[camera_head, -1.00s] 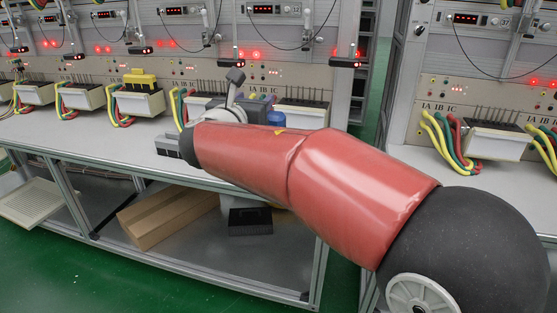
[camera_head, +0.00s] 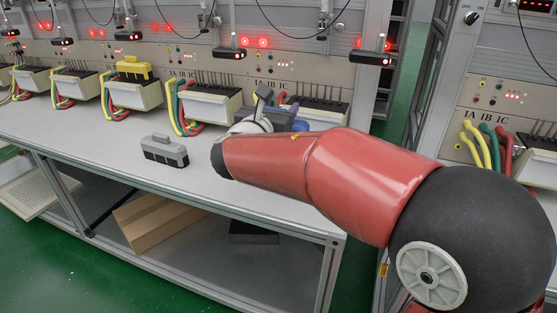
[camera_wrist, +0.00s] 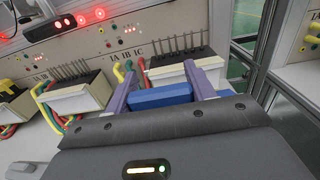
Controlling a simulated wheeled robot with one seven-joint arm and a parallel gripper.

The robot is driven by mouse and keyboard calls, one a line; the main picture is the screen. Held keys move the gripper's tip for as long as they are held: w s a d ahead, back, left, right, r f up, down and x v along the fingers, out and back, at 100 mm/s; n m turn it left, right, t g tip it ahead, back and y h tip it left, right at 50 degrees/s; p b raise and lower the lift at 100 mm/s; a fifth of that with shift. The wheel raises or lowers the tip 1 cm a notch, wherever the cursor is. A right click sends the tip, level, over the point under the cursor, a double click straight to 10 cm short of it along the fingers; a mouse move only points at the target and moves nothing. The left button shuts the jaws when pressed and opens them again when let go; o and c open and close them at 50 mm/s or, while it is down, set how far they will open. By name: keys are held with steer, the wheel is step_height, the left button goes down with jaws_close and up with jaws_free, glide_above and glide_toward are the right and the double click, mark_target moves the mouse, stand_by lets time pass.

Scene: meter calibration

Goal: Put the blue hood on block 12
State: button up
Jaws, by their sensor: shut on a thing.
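The blue hood (camera_wrist: 160,97) is between the two purple fingers of my gripper (camera_wrist: 159,76) in the wrist view, and the fingers are shut on it. In the head view my gripper (camera_head: 288,108) is above the bench near its right end, and my red arm hides most of the hood. A white terminal block with black pins (camera_wrist: 203,65) stands just beyond the fingers in the wrist view, with a gap between. It also shows at the right end of the bench row in the head view (camera_head: 325,113). No block number is legible, so I cannot tell which is block 12.
A grey hood (camera_head: 165,151) lies on the white bench top (camera_head: 95,140). A yellow hood (camera_head: 133,69) sits on a block further left. Coloured cables (camera_head: 181,112) hang beside the blocks. A gap separates this bench from another at the right.

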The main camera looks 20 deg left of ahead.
step_height(320, 180, down, 13)
steer(key=shift+r, duration=0.2)
stand_by(0.3)
steer(key=shift+f+b, duration=0.2)
steer(key=shift+b, duration=0.25)
steer(key=o, duration=1)
steer(key=shift+r, duration=0.1)
steer(key=shift+r, duration=0.1)
steer(key=s, duration=0.8)
steer(key=s+a+b, duration=0.1)
steer(key=s, duration=0.3)
